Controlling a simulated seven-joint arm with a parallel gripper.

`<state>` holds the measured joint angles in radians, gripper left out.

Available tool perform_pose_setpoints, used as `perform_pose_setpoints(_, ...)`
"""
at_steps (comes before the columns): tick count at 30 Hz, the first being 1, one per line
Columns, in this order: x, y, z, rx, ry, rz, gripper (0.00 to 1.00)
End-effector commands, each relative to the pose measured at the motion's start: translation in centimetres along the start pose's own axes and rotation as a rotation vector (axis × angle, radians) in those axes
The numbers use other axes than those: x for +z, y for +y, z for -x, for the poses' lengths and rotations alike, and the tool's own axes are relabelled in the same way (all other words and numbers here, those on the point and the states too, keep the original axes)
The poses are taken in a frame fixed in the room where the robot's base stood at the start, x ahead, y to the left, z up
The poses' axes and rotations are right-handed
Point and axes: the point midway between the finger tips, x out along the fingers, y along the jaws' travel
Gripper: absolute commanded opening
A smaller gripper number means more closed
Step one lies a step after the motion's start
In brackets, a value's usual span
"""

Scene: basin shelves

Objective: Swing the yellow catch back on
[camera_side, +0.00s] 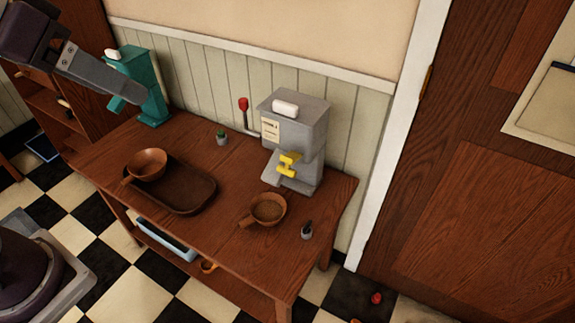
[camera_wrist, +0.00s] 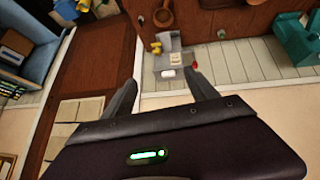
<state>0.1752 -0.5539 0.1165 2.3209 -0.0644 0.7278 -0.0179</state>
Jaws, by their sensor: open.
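The yellow catch (camera_side: 289,163) sits on the front of a grey box-shaped machine (camera_side: 303,130) on the right part of the wooden table. In the wrist view the catch (camera_wrist: 156,47) is small, on the grey machine (camera_wrist: 172,62), which appears just past and between my fingertips. My gripper (camera_wrist: 162,84) is open and empty, its two dark fingers spread. In the side view my gripper (camera_side: 135,93) is at the upper left, in front of a teal machine, well apart from the catch. The fine position of the catch is too small to tell.
A red-knobbed lever (camera_side: 244,108) stands left of the grey machine. A brown bowl with grainy contents (camera_side: 267,209) is in front of it. A tray (camera_side: 190,203) with another bowl (camera_side: 148,164), a small green plant (camera_side: 221,138) and a teal machine (camera_side: 140,80) are on the table.

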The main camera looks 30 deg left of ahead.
Motion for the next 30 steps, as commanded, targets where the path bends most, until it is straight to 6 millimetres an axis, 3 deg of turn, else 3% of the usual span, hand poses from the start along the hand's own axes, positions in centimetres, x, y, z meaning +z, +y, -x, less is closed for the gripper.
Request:
perform_pose_setpoints(6, -7.1, 2.4, -7.1, 0.077, 0.172, 0.069, 0.67)
perform_pose_setpoints(12, -13.0, 3.9, -14.3, 0.010, 0.451, 0.089, 0.67)
perform_pose_setpoints(15, -15.0, 4.8, -15.9, -0.047, 0.622, 0.040, 0.67)
perform_pose_setpoints(19, -16.6, 6.9, -15.8, -0.101, 0.857, -0.076, 0.67)
perform_pose_setpoints(20, -16.8, 7.6, -15.5, -0.108, 0.914, -0.112, 0.67)
perform_pose_setpoints(23, -14.2, 6.7, -19.0, -0.121, 0.923, -0.119, 0.67)
perform_pose_setpoints(30, -6.6, 5.0, -29.0, -0.112, 0.923, -0.119, 0.67)
